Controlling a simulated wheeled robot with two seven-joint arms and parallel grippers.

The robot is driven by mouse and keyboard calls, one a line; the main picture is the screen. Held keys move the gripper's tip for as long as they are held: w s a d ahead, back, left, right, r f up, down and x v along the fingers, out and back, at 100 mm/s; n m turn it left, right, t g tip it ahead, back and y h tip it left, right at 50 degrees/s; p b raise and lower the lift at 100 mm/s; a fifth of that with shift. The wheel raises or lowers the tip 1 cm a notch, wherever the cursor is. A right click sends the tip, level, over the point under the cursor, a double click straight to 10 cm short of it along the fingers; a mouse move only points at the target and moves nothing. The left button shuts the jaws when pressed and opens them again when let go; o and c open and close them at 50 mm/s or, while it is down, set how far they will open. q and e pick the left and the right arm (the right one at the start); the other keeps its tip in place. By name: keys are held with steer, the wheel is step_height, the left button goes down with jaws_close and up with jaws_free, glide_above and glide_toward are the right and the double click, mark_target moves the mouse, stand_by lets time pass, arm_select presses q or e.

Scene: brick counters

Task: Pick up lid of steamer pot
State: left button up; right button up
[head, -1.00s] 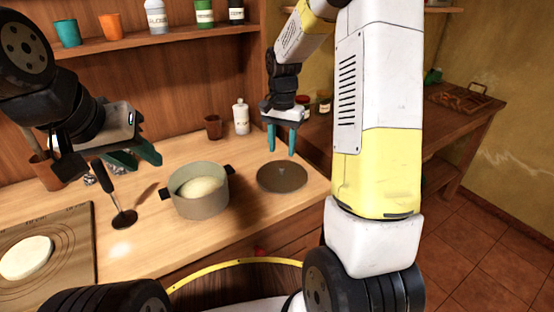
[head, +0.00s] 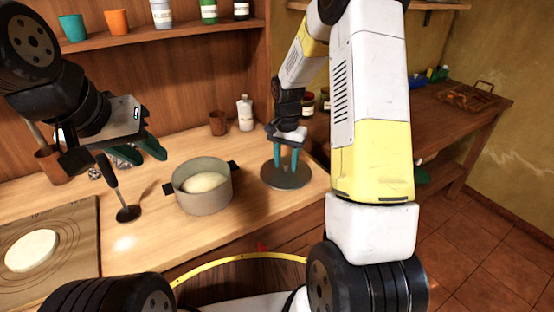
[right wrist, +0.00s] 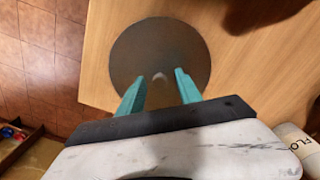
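The round grey-brown lid (head: 285,180) lies flat on the wooden counter, right of the pot, with a small knob (right wrist: 159,77) at its middle. The steamer pot (head: 204,196) stands uncovered with a pale dough ball (head: 204,182) inside and two dark handles. My right gripper (head: 285,166) is just above the lid. In the right wrist view its two teal fingers (right wrist: 160,90) are apart, on either side of the knob; contact with it cannot be told. My left gripper (head: 156,148) hangs above the counter at the left, teal fingers apart, away from pot and lid.
A black ladle (head: 127,213) and a board (head: 85,262) with flat dough lie left of the pot. A small brown cup (head: 218,123) and a white bottle (head: 245,113) stand at the back. The counter's right edge is close to the lid.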

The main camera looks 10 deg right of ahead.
jaws_close()
